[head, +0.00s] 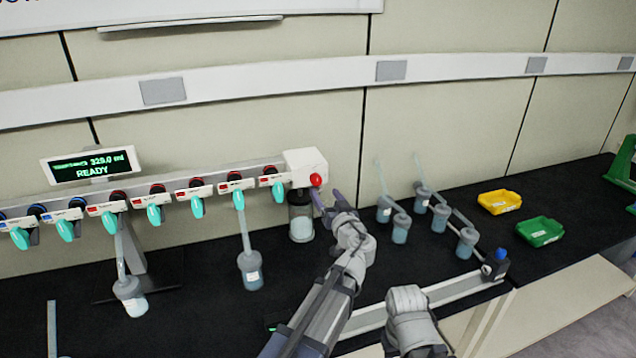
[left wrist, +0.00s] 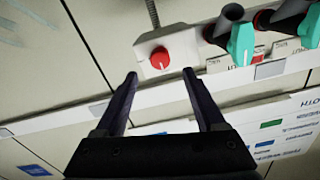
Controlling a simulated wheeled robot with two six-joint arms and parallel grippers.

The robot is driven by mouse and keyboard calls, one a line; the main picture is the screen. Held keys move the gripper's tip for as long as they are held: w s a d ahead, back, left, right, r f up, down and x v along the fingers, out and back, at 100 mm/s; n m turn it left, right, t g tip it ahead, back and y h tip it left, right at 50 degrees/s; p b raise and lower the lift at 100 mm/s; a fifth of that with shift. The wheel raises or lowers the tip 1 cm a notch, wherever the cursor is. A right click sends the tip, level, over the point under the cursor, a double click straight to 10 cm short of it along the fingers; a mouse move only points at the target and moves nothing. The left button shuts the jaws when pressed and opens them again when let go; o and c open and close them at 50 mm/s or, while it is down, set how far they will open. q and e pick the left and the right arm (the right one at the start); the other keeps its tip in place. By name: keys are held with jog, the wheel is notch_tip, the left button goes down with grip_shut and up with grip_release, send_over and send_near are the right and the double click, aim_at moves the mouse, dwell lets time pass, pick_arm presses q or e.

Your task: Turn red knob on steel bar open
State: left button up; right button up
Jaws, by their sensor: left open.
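The red knob (head: 316,180) sits on the front of a white box (head: 304,160) at the right end of the steel bar (head: 150,188). In the left wrist view the red knob (left wrist: 160,58) is round with a pale mark, on its white box (left wrist: 178,42). My left gripper (head: 323,196) is open and empty, just in front of and below the knob in the head view. In the left wrist view its two fingertips (left wrist: 160,75) are spread on either side of the knob's line, and the knob shows beyond them, uncovered. Part of my right arm shows, but not its gripper.
Several teal valve handles (head: 238,199) line the bar left of the box. A clear jar (head: 300,215) stands below the box. Flasks (head: 250,271) hang or stand nearby. Yellow (head: 499,202) and green (head: 538,232) bins lie at the right on the black bench.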

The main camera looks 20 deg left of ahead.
aim_at(317, 182)
pick_arm(q)
jog(key=x, duration=0.7)
jog(key=shift+w, duration=0.15)
jog(key=shift+c, duration=0.4)
grip_shut()
